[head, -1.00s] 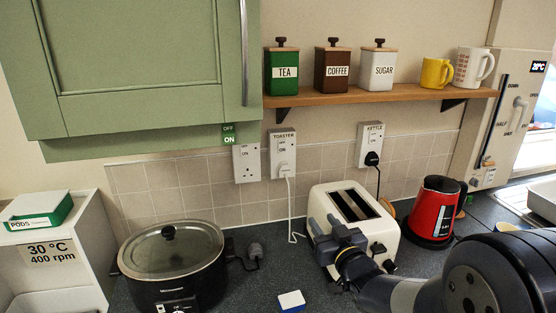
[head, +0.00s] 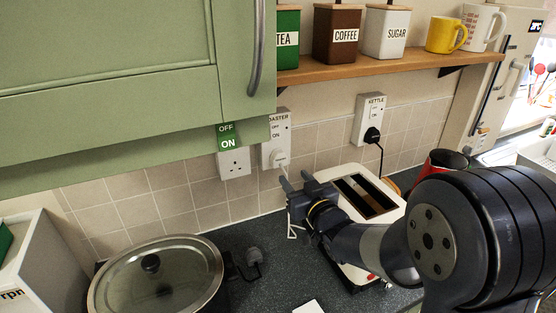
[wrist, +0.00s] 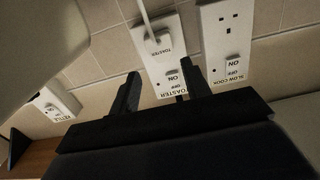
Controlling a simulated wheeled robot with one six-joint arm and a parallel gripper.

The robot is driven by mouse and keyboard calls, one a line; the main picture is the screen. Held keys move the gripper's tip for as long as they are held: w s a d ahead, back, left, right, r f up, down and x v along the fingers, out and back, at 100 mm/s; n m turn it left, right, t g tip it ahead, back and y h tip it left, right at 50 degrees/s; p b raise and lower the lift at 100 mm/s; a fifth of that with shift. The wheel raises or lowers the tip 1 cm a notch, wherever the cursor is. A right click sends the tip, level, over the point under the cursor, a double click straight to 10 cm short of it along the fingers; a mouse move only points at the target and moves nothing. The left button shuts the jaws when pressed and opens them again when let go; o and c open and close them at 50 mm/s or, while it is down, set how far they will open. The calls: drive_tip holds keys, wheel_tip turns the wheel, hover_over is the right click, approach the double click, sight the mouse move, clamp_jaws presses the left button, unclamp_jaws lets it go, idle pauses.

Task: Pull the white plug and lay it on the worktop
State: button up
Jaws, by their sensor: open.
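The white plug (head: 277,158) sits in the wall socket labelled TOASTER (head: 276,134), and its white cord hangs down towards the worktop. In the wrist view, which is upside down, the plug (wrist: 158,43) and its cord show beyond the fingertips. My gripper (head: 298,182) is open and empty, just below and to the right of the plug, apart from it in the picture. In the wrist view the socket's switch lies between my fingers (wrist: 163,76). The dark speckled worktop (head: 272,285) lies below.
A slow cooker (head: 160,280) stands at left, with a dark loose plug (head: 253,256) beside it. The cream toaster (head: 365,195) and red kettle (head: 443,160) are at right, partly hidden by my arm. The green cupboard (head: 110,70) and shelf (head: 390,62) overhang. Worktop between cooker and toaster is mostly clear.

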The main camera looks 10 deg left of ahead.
sight(282, 162)
drive_tip(key=shift+o, duration=1.4)
drive_tip(key=shift+w+a, duration=0.1)
drive_tip(key=shift+w, duration=0.05)
drive_tip(key=shift+o, duration=0.8)
drive_tip(key=shift+w+a+p, duration=0.2)
drive_tip(key=shift+w+p, duration=0.1)
drive_tip(key=x, duration=0.6)
drive_tip(key=shift+w+a+f, duration=0.1)
drive_tip(key=shift+w+a, duration=0.5)
drive_tip(key=shift+w, duration=0.15)
drive_tip(key=shift+b, duration=0.9)
drive_tip(key=shift+c, duration=0.2)
drive_tip(key=c, duration=1.3)
